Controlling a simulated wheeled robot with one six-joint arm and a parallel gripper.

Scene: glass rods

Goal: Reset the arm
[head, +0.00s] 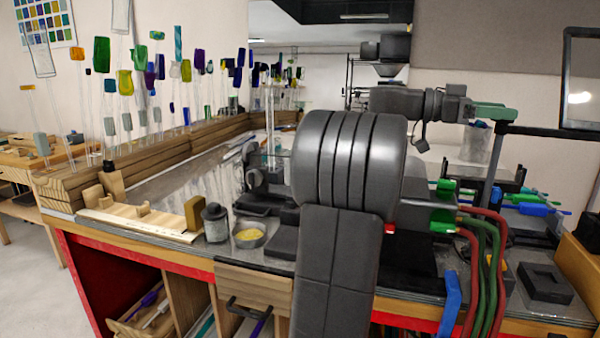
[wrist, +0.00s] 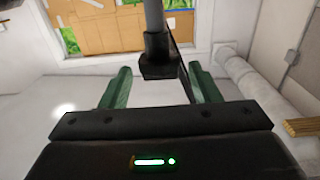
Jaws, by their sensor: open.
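My gripper (head: 491,112) is raised at the upper right in the head view, its green fingers pointing right, above the bench and close to a dark stand. In the wrist view my gripper (wrist: 160,68) has its two green fingers spread apart, with nothing held between them. A grey post with a dark block (wrist: 158,62) shows between the fingers, seemingly beyond them; I cannot tell how far. My large grey arm fills the middle of the head view and hides part of the bench.
The bench (head: 165,180) bears a wooden jig (head: 140,222), a grey jar (head: 215,224) and a dish of yellow material (head: 249,235). Glass rods stand in a wooden rack (head: 130,165) at left. Red and green hoses (head: 486,270) hang at right. A framed panel (head: 580,80) is right of my gripper.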

